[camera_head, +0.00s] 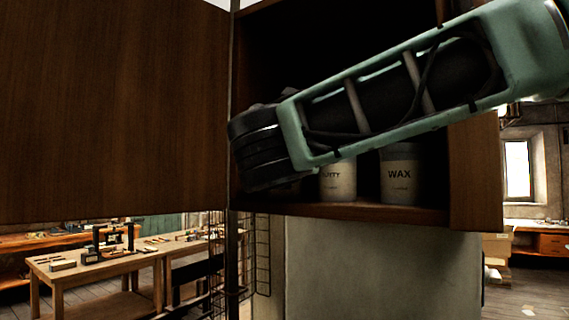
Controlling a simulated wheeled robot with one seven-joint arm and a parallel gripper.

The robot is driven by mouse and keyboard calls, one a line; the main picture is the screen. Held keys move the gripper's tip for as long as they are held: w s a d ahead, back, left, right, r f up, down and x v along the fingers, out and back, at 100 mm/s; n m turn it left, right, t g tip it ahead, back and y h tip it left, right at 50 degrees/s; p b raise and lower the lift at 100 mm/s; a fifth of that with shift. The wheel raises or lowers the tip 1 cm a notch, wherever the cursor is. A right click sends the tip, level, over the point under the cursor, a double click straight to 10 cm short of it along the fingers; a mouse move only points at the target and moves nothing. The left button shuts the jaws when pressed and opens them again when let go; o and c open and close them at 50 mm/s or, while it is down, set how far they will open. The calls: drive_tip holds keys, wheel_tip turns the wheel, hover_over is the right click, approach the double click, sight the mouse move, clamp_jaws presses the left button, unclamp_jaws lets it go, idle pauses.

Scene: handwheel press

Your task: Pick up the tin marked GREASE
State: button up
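No tin marked GREASE can be read in this view. Two labelled tins stand on the floor of an open wooden cabinet. One is marked WAX (400,174). The other, left of it, is a pale tin (338,182) whose label shows only "...ITY" or "...TTY", its upper part hidden behind my arm. A dark shape low at the left of the shelf, under my arm's end, is too dim to name. My green arm crosses the cabinet opening from the upper right, ending in a dark wrist joint at the left. My gripper's fingers do not show.
The wooden cabinet door (110,110) stands open and fills the left. The cabinet's right side wall (476,180) bounds the opening. A pale grey surface (380,265) lies below the shelf. A workbench (95,265) with tools stands at the lower left.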

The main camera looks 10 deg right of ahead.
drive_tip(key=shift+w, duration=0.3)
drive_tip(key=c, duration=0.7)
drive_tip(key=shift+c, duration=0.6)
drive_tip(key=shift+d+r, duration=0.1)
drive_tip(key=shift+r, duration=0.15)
